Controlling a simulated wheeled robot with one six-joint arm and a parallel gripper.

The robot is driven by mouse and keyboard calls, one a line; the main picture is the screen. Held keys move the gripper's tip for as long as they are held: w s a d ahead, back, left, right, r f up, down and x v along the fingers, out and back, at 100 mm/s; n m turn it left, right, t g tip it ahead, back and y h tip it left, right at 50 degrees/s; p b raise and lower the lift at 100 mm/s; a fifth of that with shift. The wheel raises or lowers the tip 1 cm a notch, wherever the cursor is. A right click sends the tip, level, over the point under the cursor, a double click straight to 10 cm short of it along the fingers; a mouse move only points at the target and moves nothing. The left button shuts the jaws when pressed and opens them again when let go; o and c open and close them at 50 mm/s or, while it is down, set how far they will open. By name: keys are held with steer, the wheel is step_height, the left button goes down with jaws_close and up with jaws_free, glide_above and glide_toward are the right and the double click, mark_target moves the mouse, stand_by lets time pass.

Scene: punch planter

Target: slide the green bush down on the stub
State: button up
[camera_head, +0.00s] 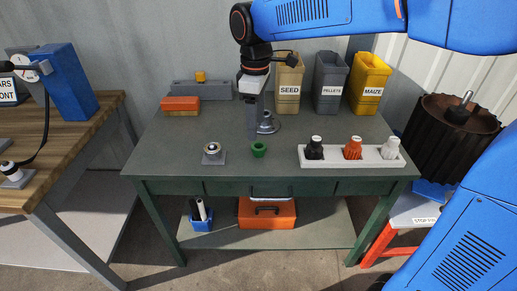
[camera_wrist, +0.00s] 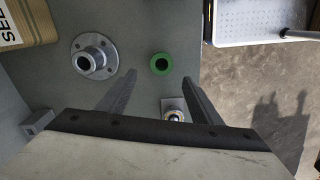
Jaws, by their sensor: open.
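The green bush (camera_head: 259,149) is a short ring with a dark bore, upright on the green table near its front edge. It also shows in the wrist view (camera_wrist: 153,71), just beyond and between my fingertips. My gripper (camera_head: 252,138) points down behind the bush in the head view, fingers apart and empty. A round grey flange with a raised centre (camera_head: 267,127) stands behind my fingers, partly hidden; it also shows in the wrist view (camera_wrist: 80,64). A grey block with a round metal piece (camera_head: 213,159) sits left of the bush. I cannot tell which is the stub.
A white tray (camera_head: 350,164) with black, orange and white bottles lies on the right. Seed (camera_head: 288,107), pellets (camera_head: 328,107) and maize bins stand behind. An orange-topped block (camera_head: 180,105) is at back left. The table's left-front area is clear.

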steer(key=shift+s+d+f, duration=0.1)
steer(key=shift+d+f, duration=0.1)
steer(key=shift+f, duration=1.5)
steer(key=shift+s+d+f, duration=0.1)
steer(key=shift+d+f, duration=0.05)
steer(key=shift+f, duration=1.55)
steer(key=c, duration=1.1)
